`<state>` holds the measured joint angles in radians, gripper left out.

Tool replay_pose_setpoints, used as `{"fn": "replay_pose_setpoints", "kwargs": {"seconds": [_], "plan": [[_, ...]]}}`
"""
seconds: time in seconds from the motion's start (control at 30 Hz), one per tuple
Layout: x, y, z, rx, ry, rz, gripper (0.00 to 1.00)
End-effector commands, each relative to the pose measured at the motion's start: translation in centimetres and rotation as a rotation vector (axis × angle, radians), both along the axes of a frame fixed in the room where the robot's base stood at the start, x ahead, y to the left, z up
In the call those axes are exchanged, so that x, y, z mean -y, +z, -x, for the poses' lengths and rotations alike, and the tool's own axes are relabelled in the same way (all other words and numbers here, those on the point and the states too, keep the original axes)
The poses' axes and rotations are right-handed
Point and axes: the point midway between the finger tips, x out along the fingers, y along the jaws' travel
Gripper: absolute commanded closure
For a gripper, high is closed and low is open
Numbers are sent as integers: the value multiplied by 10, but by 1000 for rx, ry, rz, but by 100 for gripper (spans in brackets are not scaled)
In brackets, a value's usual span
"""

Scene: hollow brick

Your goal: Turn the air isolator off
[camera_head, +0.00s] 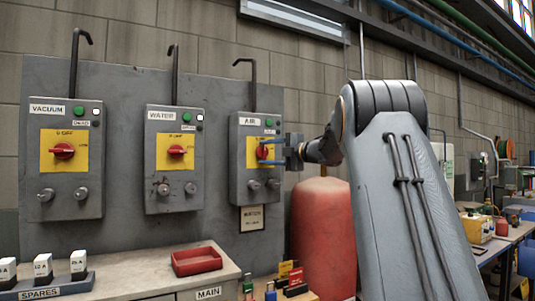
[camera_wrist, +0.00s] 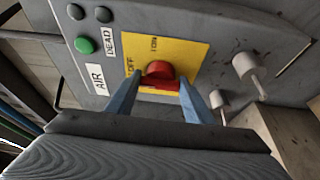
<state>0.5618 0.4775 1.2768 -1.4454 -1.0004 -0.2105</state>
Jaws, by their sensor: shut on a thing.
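The air isolator (camera_head: 240,185) is a grey wall box labelled AIR, the rightmost of three. It also shows in the wrist view (camera_wrist: 190,25). Its yellow plate (camera_wrist: 183,45) carries the words OFF and ON. The red rotary knob (camera_wrist: 160,70) sits on this plate; it also shows in the head view (camera_head: 262,152), partly covered by my fingers. My gripper (camera_head: 268,152) reaches in from the right. Its blue fingers are shut on the red knob, one on each side in the wrist view (camera_wrist: 160,82). I cannot tell exactly where the knob points.
Similar boxes labelled VACUUM (camera_head: 65,185) and WATER (camera_head: 174,185) stand to the left. Two metal knobs stick out below the air isolator's yellow plate. A red tank (camera_head: 318,230) stands below my arm. A bench with a red tray (camera_head: 196,262) and labelled spares is in front.

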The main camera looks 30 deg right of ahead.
Motion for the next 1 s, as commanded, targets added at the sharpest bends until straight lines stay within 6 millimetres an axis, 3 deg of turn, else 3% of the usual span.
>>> {"fn": "replay_pose_setpoints", "kwargs": {"seconds": [0.57,0.6,1.0], "plan": [[0,-1,0,-1,1,29,76],[0,-1,0,-1,1,29,46],[3,-1,6,1,-1,28,45]]}}
